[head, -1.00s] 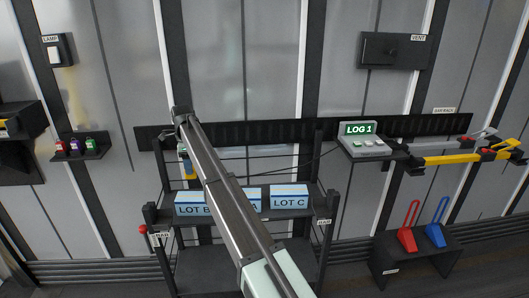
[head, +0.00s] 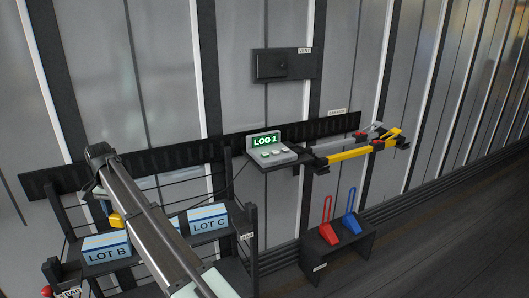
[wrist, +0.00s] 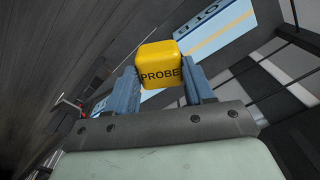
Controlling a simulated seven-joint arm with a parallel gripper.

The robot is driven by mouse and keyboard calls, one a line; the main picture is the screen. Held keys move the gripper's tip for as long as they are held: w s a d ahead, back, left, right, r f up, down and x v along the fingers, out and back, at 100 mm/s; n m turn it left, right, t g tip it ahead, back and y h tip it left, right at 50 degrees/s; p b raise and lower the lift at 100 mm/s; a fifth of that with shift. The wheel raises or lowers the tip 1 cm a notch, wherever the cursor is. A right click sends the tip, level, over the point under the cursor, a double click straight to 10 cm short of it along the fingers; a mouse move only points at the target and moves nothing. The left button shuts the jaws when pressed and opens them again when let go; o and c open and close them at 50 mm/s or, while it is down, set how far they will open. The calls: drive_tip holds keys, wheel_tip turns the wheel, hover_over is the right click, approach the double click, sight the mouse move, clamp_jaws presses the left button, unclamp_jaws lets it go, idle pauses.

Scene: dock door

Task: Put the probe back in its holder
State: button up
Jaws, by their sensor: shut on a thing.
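The yellow probe (wrist: 160,62), a rounded block lettered PROBE, sits between the two blue-grey fingers of my gripper (wrist: 161,80) in the wrist view. My gripper is shut on it. In the head view a yellow piece of the probe (head: 117,220) shows just left of my arm, near the LOT B box; my arm covers much of the gripper there. The LOG 1 unit (head: 272,150) stands on a small wall shelf, and a thin dark cable runs from it down to the left. I cannot make out the probe's holder for certain.
LOT B (head: 106,248) and LOT C (head: 208,218) boxes stand on the dark rack, close to my arm. Yellow and grey bars (head: 345,154) jut from the wall at right. Red (head: 328,222) and blue (head: 351,222) chocks stand on a low stand. Floor at right is clear.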

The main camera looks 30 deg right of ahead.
drive_tip(key=s+d+r+n, duration=0.1)
drive_tip(key=s+d, duration=0.3)
drive_tip(key=d, duration=0.5)
drive_tip(key=s+d+r+n, duration=0.1)
drive_tip(key=s+d, duration=0.2)
drive_tip(key=d, duration=0.6)
drive_tip(key=s+d+r+n, duration=0.15)
drive_tip(key=s+d, duration=0.25)
drive_tip(key=d, duration=0.5)
drive_tip(key=w+d+r+m, duration=0.45)
drive_tip(key=w+d, duration=0.25)
drive_tip(key=d, duration=0.9)
drive_tip(key=w+d+r+m, duration=0.45)
drive_tip(key=w+d, duration=0.35)
drive_tip(key=d, duration=0.9)
drive_tip(key=w+d+r+m, duration=0.3)
drive_tip(key=w+d+m, duration=0.35)
drive_tip(key=d, duration=0.95)
hover_over(296, 151)
drive_tip(key=shift+a+f, duration=0.1)
drive_tip(key=shift+f, duration=4.65)
drive_tip(key=shift+f, duration=0.2)
drive_tip(key=o, duration=1.2)
drive_tip(key=shift+o, duration=0.2)
